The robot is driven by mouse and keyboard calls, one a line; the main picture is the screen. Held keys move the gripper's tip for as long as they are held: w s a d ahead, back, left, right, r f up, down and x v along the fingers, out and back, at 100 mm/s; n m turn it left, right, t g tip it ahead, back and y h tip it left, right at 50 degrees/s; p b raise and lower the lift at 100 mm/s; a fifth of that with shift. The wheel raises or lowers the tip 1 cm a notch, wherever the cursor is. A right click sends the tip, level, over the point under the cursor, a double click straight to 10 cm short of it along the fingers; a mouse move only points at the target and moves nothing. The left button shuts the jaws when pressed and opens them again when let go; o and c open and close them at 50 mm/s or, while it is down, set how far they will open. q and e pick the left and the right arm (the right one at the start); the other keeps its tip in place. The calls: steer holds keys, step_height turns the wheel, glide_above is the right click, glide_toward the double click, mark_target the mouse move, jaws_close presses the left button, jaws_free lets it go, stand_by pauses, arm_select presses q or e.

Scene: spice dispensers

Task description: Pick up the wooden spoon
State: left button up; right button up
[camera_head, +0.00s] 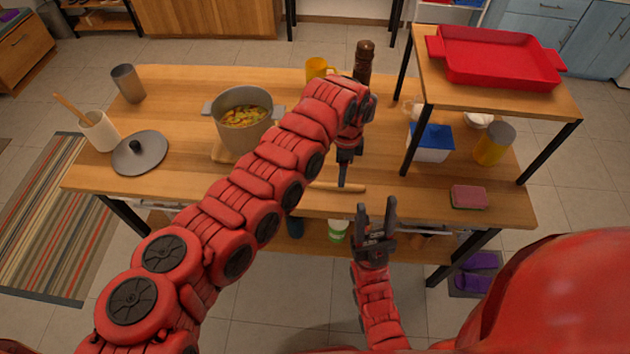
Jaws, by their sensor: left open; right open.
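A wooden spoon (355,188) lies on the wooden table (410,203) near its front edge. Only a light, thin length of it shows, and my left arm may hide its left part. My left gripper (344,172) points down right above or at the spoon. Its fingers are seen edge-on, and I cannot tell whether they touch the spoon. It is open with nothing held. My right gripper (376,212) is open and empty, fingers up, in front of the table's front edge, lower and to the right of the spoon.
A pot of soup (233,108), a dark lid (139,152) and a white crock (98,131) with a wooden utensil stand left. A pepper mill (362,62) and yellow mug (316,68) stand behind. A raised shelf (427,77) holds a red tray (497,60). A sponge (469,196) lies right.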

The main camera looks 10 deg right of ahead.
mark_target(322, 186)
arm_select(q)
steer(key=shift+s+f+p, duration=0.15)
steer(key=shift+f+p, duration=0.15)
steer(key=shift+f, duration=0.3)
step_height(322, 186, down, 4)
steer(key=shift+d+f+p, duration=0.1)
steer(key=shift+f+p, duration=0.15)
steer(key=shift+p, duration=0.15)
jaws_close()
